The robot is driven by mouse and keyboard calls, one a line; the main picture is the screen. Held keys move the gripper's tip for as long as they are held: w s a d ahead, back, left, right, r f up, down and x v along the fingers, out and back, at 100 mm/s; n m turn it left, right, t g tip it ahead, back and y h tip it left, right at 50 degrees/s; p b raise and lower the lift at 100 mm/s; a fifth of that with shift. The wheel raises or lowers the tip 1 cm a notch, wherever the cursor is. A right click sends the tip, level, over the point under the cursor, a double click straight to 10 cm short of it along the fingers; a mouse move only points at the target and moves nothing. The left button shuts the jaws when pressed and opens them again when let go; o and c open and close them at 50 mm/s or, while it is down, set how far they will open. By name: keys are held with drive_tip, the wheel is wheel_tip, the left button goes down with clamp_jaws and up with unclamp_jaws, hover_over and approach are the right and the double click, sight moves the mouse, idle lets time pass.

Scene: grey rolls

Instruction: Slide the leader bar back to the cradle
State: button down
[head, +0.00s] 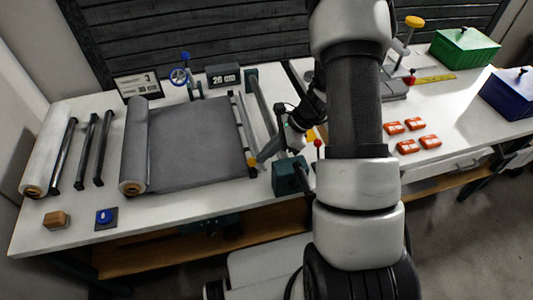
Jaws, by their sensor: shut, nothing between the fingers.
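A grey sheet (195,140) lies unrolled on the white table from a dark grey roll (134,150). A thin bar with pale and dark sections and a yellow-orange lower end, seemingly the leader bar (243,135), lies along the sheet's right edge. My gripper (262,155) is shut and empty, low over the table just right of the bar's lower half. I cannot tell whether it touches the bar. My arm hides part of the table to the right. I cannot tell for certain which part is the cradle.
Several dark bars and a white roll (48,150) lie at left. A blue button (104,216) and wooden block (56,220) sit in front. Several orange packs (407,146) lie right.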

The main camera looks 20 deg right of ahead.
drive_tip(key=a+b, duration=0.3)
drive_tip(key=a, duration=2.7)
drive_tip(key=shift+s+a+r, duration=0.1)
